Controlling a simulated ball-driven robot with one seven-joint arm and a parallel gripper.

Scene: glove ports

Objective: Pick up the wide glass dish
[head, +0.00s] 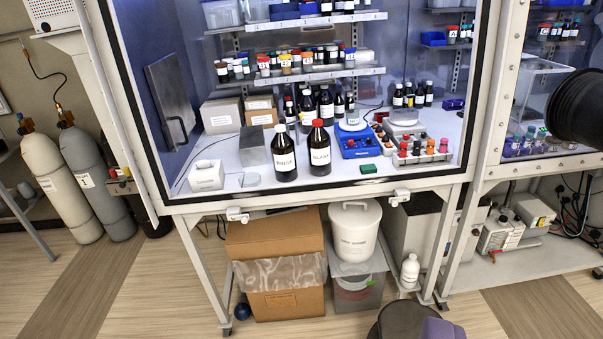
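A low, clear round dish (250,180), which looks like the wide glass dish, sits on the white floor of the glass-fronted cabinet, near its front edge. It is small and faint in this view. A white box (206,176) stands to its left, and a brown bottle with a white cap (284,158) stands to its right. A grey block (255,146) is behind it. Nothing seems to lie on the dish. My gripper is not recognisable in the picture.
The cabinet's frame edge (310,195) runs below the dish. A red-capped bottle (320,150), a blue device (358,140) and a vial rack (420,152) stand farther right. A large black cylinder (577,105) juts in at right. Cardboard boxes (287,304) stand underneath.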

